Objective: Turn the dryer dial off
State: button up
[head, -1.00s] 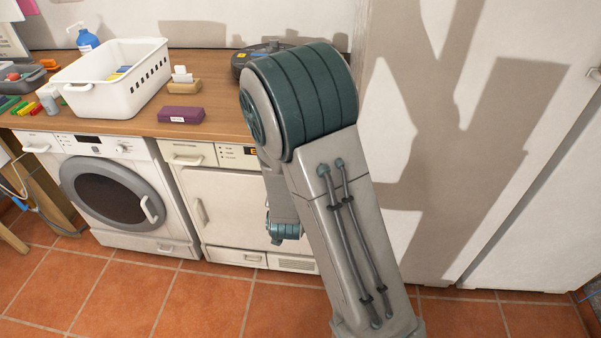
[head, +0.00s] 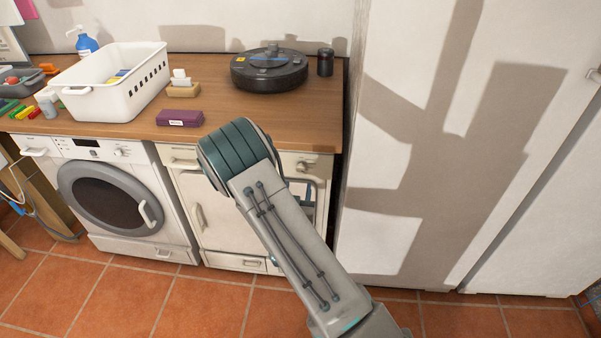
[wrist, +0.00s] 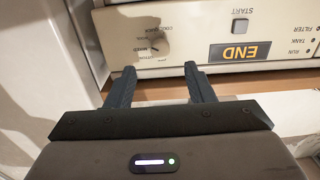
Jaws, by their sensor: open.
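The dryer (head: 215,215) is the right white machine under the wooden counter. Its dial (head: 306,166) shows at the right end of the panel, just right of my raised arm. In the wrist view the round cream dial (wrist: 155,47) sits among printed labels, partly in shadow.
A washing machine (head: 110,195) stands to the left. On the counter (head: 225,115) are a white basket (head: 115,95), a purple box (head: 180,118), a black robot vacuum (head: 269,72) and a dark canister (head: 325,62). A tall white cabinet (head: 420,200) stands close on the right.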

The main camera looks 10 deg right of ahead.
aim_at(300, 171)
jog(key=x, duration=0.7)
jog(key=shift+p, duration=0.35)
jog(key=shift+f, duration=0.1)
jog(key=c, duration=1)
